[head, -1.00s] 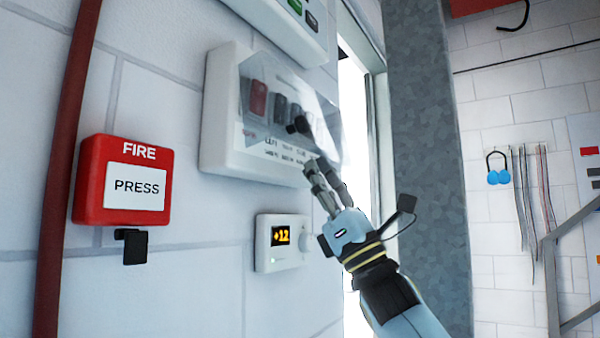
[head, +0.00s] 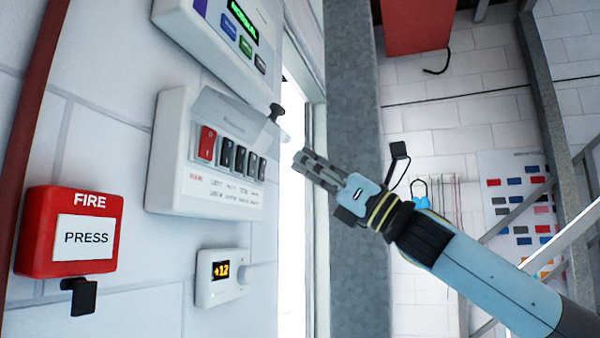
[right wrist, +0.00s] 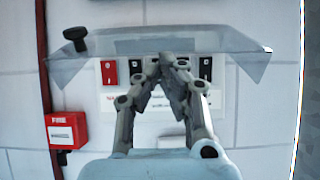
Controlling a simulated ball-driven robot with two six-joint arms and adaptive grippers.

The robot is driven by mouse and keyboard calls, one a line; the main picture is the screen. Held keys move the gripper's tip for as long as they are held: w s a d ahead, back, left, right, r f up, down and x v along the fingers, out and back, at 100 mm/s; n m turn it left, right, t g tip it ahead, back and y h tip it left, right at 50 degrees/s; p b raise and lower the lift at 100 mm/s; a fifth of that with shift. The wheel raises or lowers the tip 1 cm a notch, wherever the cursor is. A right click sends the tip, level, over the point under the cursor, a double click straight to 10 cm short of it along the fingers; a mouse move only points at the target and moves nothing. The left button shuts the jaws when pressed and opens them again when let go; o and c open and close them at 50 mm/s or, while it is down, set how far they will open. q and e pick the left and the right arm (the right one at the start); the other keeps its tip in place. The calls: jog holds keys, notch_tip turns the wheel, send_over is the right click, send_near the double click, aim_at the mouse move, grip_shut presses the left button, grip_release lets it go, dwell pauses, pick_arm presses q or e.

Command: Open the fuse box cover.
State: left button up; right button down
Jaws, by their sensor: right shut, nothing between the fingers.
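The fuse box (head: 168,178) is a white box on the wall in the head view, with one red switch (head: 207,143) and several black ones. Its clear cover (head: 235,118) is swung up and stands out from the box, with a dark knob (head: 276,111) at its free edge. The switches are exposed below it. The cover (right wrist: 90,62) and its knob (right wrist: 76,36) also show in the right wrist view. My right gripper (head: 298,160) is shut and empty, to the right of the box and apart from the knob. My left gripper is not in view.
A red fire button box (head: 72,205) is at the lower left, and a thermostat (head: 222,278) is below the fuse box. A panel with a green display (head: 215,35) is above. A grey column (head: 352,150) stands to the right.

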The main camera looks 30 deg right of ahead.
aim_at(306, 140)
jog(key=r, duration=0.2)
jog(key=r+p, duration=0.1)
jog(key=shift+s+d+r, duration=0.15)
jog(key=shift+s+d, duration=0.1)
jog(key=shift+s, duration=0.05)
jog(key=shift+s+d+r+p, duration=0.15)
jog(key=shift+r+p, duration=0.5)
jog(key=shift+r, duration=0.6)
